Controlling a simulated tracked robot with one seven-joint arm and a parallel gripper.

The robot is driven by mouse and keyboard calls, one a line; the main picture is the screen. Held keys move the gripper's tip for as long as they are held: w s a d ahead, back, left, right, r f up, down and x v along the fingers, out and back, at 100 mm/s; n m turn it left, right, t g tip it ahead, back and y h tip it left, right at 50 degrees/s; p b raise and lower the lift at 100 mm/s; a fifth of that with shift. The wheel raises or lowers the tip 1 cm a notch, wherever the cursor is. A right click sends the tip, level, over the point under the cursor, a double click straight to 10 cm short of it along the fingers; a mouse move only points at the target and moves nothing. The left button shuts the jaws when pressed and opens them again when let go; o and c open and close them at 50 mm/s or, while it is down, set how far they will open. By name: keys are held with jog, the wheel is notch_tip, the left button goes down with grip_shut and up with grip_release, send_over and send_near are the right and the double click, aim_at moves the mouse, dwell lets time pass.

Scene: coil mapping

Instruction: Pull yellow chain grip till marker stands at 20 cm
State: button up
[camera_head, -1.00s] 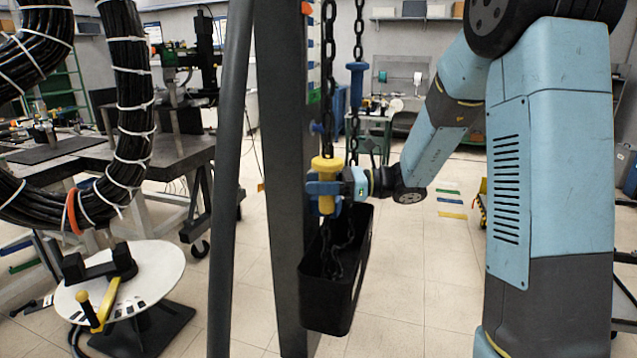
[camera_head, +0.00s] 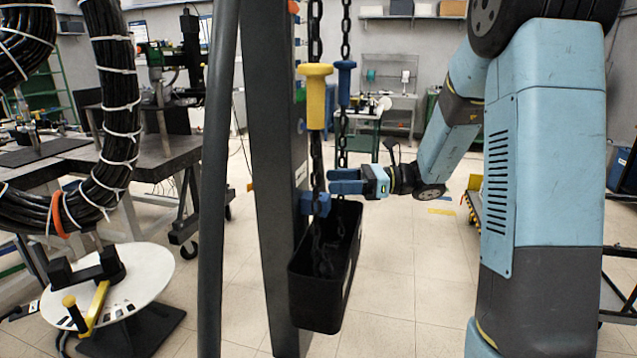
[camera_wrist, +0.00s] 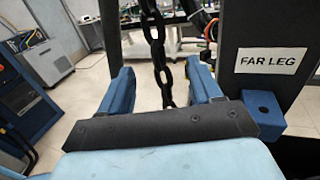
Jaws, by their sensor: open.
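The yellow chain grip (camera_head: 316,95) hangs on the left chain, beside the dark post, above my gripper and clear of it. My gripper (camera_head: 336,181) is open below it, fingers pointing left. In the wrist view a dark chain (camera_wrist: 160,60) shows between and beyond the spread fingers (camera_wrist: 165,88); I cannot tell which chain it is. A blue chain grip (camera_head: 344,83) hangs on the right chain at nearly the same height as the yellow one. A small orange piece (camera_head: 293,7) shows at the post's top edge; whether it is the marker, and any scale reading, I cannot tell.
A blue block (camera_head: 313,204) is close to the post (camera_head: 275,200), whose wrist-view label (camera_wrist: 272,62) reads FAR LEG. Black cable coils hang at left. Open floor lies right of the bin.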

jog(key=d, duration=0.6)
jog(key=shift+d, duration=0.2)
jog(key=shift+s, duration=0.1)
